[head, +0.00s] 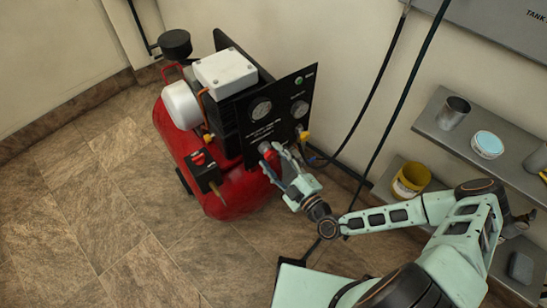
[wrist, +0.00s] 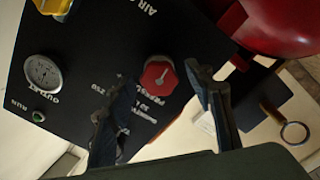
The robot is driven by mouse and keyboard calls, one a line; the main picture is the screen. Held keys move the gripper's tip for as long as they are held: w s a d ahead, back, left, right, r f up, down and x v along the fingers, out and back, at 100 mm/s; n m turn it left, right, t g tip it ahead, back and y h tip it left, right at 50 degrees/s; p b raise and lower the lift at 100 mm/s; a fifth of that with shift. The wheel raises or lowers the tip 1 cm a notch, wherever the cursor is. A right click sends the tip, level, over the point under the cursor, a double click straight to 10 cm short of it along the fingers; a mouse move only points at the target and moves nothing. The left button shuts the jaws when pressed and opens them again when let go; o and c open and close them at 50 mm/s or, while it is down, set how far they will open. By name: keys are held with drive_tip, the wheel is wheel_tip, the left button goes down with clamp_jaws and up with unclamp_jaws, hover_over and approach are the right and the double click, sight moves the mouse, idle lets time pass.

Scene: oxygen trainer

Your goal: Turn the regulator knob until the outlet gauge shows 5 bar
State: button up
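The red regulator knob (wrist: 160,75) with a pale pointer line is on the black panel (wrist: 90,45) in the wrist view; in the head view the knob (head: 265,147) shows small beside my fingers. My gripper (wrist: 160,78) is open, with one dark finger on each side of the knob; a gap shows on both sides, and I cannot tell whether either finger touches it. In the head view my gripper (head: 271,160) is at the panel's lower part. The round white outlet gauge (wrist: 43,72) is at the left; its needle is too small to read. It also shows in the head view (head: 300,109).
The panel is on a red compressor (head: 230,192). A second gauge (head: 261,109) and a yellow fitting (head: 303,136) are on the panel. Dark hoses (head: 385,110) hang at the right.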

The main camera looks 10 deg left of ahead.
drive_tip(key=shift+d, duration=0.1)
drive_tip(key=v, duration=1.2)
drive_tip(key=shift+s, duration=0.1)
